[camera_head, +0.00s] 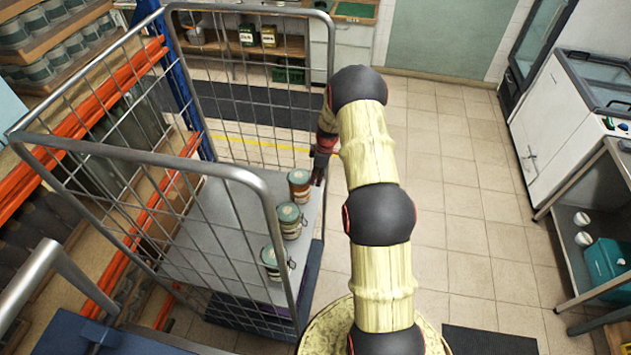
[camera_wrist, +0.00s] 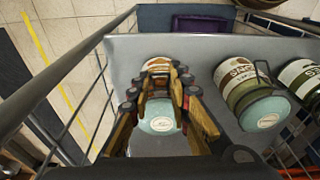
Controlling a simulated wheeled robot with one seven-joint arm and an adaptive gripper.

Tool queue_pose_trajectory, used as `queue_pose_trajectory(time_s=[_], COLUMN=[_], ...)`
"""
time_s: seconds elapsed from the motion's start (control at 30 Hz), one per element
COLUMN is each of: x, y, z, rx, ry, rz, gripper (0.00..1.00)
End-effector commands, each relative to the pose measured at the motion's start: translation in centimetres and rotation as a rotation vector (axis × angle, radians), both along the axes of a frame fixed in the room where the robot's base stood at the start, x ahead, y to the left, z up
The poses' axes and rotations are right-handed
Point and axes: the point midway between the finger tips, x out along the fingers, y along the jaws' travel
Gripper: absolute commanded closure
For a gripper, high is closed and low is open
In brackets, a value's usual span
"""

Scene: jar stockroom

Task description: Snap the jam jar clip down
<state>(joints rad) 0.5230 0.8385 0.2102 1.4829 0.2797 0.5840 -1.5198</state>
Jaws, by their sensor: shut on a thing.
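The jam jar, orange-brown with a pale label and a blue-green lid (camera_head: 299,177), stands upright at the back of a row on the trolley shelf. Its lid also shows in the wrist view (camera_wrist: 162,122), under my fingers. My gripper (camera_head: 319,172) is at the right side of this jar. In the wrist view my fingers (camera_wrist: 160,72) come close together over the jar's front, at the clip side. They hide the clip, so its position cannot be made out.
Two similar lidded jars (camera_head: 289,222) (camera_head: 273,262) stand nearer on the same shelf; one shows a raised wire loop (camera_wrist: 262,72). The wire-sided trolley (camera_head: 235,178) encloses the shelf at left and back. Tiled floor (camera_head: 455,160) is clear at right.

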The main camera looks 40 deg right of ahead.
Motion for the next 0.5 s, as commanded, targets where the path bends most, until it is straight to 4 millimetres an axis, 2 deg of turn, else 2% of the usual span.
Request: queue_pose_trajectory(time_s=[0.03, 0.5], x=[-0.1, -0.7], y=[-0.3, -0.9], z=[-0.6, -1.6], rx=[0.014, 0.177], ry=[-0.02, -0.189], rz=[-0.005, -0.005], gripper=[1.0, 1.0])
